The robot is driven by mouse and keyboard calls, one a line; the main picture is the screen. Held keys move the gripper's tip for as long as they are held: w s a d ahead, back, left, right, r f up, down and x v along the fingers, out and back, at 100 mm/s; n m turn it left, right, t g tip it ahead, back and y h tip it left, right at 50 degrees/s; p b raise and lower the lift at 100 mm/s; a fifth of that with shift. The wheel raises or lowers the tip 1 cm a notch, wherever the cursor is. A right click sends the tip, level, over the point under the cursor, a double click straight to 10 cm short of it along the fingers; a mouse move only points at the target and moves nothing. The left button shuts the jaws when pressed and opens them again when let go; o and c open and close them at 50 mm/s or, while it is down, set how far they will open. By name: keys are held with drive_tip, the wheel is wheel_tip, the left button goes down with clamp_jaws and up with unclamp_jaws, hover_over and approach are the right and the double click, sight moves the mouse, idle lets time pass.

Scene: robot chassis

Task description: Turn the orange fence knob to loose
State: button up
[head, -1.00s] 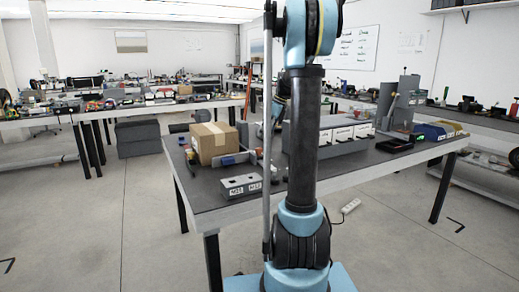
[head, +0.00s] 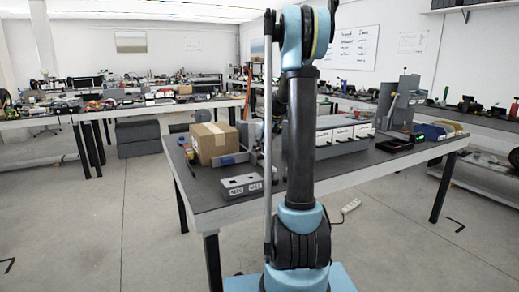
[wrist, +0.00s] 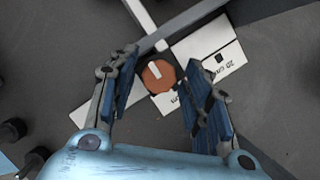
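The orange fence knob (wrist: 158,76) shows in the wrist view, round with a white pointer mark on its face. It sits at the crossing of a grey bar and a white label plate (wrist: 215,55) with print on it. My gripper (wrist: 165,80) is open, with its two blue-padded fingers on either side of the knob in the picture. A gap shows between the knob and each finger, and I cannot tell the height above it. In the head view my arm hides the knob and the gripper.
Dark round knobs (wrist: 12,130) lie at the left in the wrist view. The floor in front is clear.

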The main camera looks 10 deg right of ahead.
drive_tip(key=c, duration=0.7)
drive_tip(key=shift+n, duration=0.4)
drive_tip(key=n, duration=0.2)
drive_tip(key=n+g, duration=0.1)
drive_tip(key=shift+w+n+g+y, duration=0.2)
drive_tip(key=shift+n+g+y, duration=0.1)
drive_tip(key=shift+n, duration=0.1)
drive_tip(key=n+g, duration=0.1)
drive_tip(key=n, duration=0.2)
drive_tip(key=shift+n, duration=0.3)
drive_tip(key=n+g+h, duration=0.1)
drive_tip(key=n+g, duration=0.1)
drive_tip(key=n, duration=0.2)
drive_tip(key=shift+w, duration=0.15)
drive_tip(key=shift+n+g+h, duration=0.5)
drive_tip(key=shift+n, duration=1.6)
